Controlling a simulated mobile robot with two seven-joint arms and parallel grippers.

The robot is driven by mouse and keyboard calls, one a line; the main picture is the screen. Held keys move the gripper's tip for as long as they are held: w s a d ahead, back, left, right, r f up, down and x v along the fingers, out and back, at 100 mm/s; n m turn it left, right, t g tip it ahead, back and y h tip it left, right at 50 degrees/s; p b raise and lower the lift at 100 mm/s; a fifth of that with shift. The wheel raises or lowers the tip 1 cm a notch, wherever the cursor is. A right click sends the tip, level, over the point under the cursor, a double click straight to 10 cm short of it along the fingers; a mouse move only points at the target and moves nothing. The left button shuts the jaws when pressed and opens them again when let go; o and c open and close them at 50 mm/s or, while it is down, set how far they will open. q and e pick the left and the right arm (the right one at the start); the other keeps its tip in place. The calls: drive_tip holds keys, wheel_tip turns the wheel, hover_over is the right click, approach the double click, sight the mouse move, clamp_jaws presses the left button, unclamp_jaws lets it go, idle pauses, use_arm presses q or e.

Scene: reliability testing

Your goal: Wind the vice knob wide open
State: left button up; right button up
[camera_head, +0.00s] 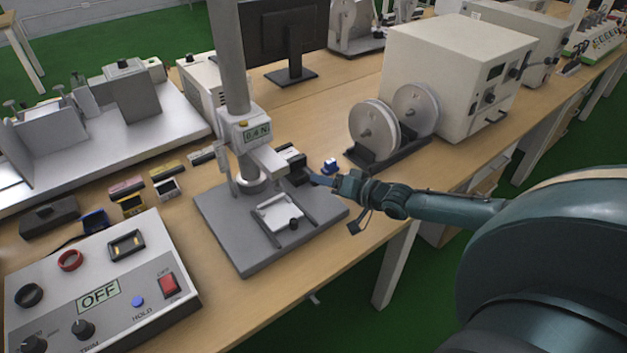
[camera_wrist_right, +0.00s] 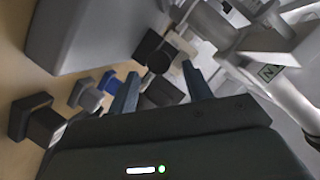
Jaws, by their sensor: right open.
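A grey test stand with a "N" display (camera_head: 257,132) stands on a flat base plate (camera_head: 235,250). A pale fixture plate with a small black knob (camera_head: 294,224) lies at the front of the base. A dark block (camera_head: 291,162) sits by the column, just left of my right gripper. My right gripper (camera_head: 318,178) reaches in from the right, beside the stand. In the right wrist view its two fingers (camera_wrist_right: 160,92) are apart, with a round black knob (camera_wrist_right: 158,62) seen beyond them, not held. I cannot tell for sure which knob belongs to the vice.
Small coloured blocks (camera_head: 128,187) lie left of the stand. A spool holder (camera_head: 385,135) and a large beige box (camera_head: 450,75) stand to the right. The stand's display also shows in the wrist view (camera_wrist_right: 268,72).

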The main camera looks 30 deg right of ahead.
use_arm(q)
drive_tip(key=shift+w+d+b, duration=0.1)
drive_tip(key=shift+d+b, duration=0.1)
drive_tip(key=shift+b, duration=0.2)
use_arm(e)
drive_tip(key=shift+x, duration=2.6)
drive_tip(key=shift+c, duration=0.5)
drive_tip(key=c, duration=0.9)
use_arm(q)
drive_tip(key=shift+w, duration=0.1)
use_arm(e)
drive_tip(key=shift+o, duration=0.2)
use_arm(q)
drive_tip(key=shift+r+p, duration=0.2)
drive_tip(key=shift+p, duration=0.1)
